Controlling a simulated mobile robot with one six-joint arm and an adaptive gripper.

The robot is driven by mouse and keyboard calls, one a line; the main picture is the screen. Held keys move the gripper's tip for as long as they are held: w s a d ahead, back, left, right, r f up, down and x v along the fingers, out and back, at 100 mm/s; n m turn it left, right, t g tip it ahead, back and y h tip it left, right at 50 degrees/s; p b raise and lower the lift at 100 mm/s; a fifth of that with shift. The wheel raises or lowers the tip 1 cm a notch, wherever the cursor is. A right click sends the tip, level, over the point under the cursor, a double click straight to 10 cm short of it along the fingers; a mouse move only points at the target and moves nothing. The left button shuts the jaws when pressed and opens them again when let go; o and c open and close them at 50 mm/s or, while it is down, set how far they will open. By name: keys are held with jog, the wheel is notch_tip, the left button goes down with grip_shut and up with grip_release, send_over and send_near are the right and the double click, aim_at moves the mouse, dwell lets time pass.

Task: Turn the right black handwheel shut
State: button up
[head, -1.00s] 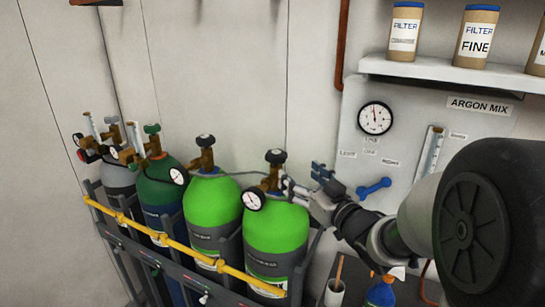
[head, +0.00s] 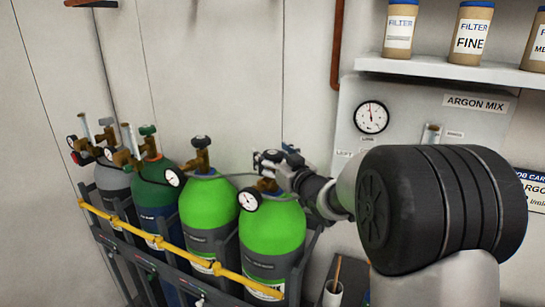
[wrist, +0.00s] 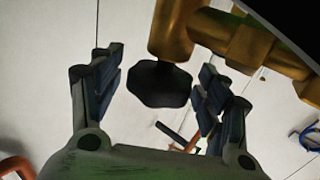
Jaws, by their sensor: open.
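Two bright green cylinders stand at the right of the rack, each with a brass valve. The right black handwheel (wrist: 159,84) sits on the brass valve (wrist: 172,30) of the right green cylinder (head: 272,232). In the wrist view it lies between my open fingers, with gaps on both sides and no visible contact. In the head view my gripper (head: 268,161) is at this valve and largely hides the handwheel. The left black handwheel (head: 200,141) stands clear on the left green cylinder (head: 208,205).
A pressure gauge (head: 250,200) hangs by the right valve. A yellow bar (head: 170,247) crosses the cylinder fronts. A dark green cylinder (head: 152,182) and a grey one (head: 116,183) stand left. A shelf (head: 450,73) with filter cans and the argon panel (head: 410,110) are right.

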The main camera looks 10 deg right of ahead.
jog(key=shift+c, duration=0.4)
jog(key=c, duration=1)
jog(key=shift+f+h+b, duration=0.1)
jog(key=shift+h+b, duration=0.2)
jog(key=shift+b, duration=0.3)
jog(key=shift+a+m+h+b, duration=0.1)
jog(key=shift+m+h+b, duration=0.6)
jog(key=shift+b, duration=0.5)
jog(key=shift+t+h+b, duration=0.3)
jog(key=shift+h+b, duration=0.1)
jog(key=shift+b, duration=0.2)
jog(key=shift+m, duration=0.3)
